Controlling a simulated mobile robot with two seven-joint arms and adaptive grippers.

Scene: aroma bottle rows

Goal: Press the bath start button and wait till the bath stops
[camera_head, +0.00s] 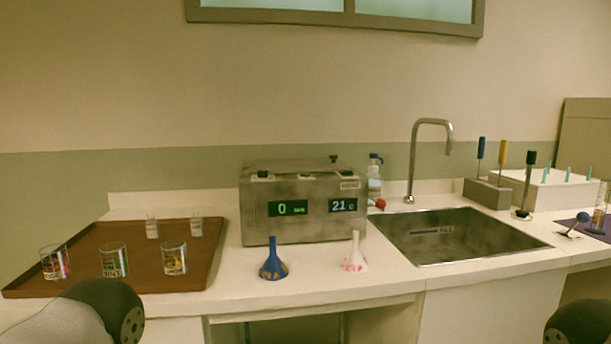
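The bath (312,226) is a metal box on the counter, left of the sink. Its front has a green display (288,208) reading 0, apparently minutes, and a pale blue display (343,205) reading 21. Small knobs or buttons sit along its top front edge, including a dark one at the left (263,174) and one at the right (346,173). I cannot tell which is the start button. Neither gripper's fingers are in view.
A blue funnel (273,262) and a white-pink funnel (355,255) stand before the bath. A brown tray (90,249) with several glasses lies left. A squeeze bottle (374,182), sink (470,245) and tap (413,160) are right. Several tools stand farther right.

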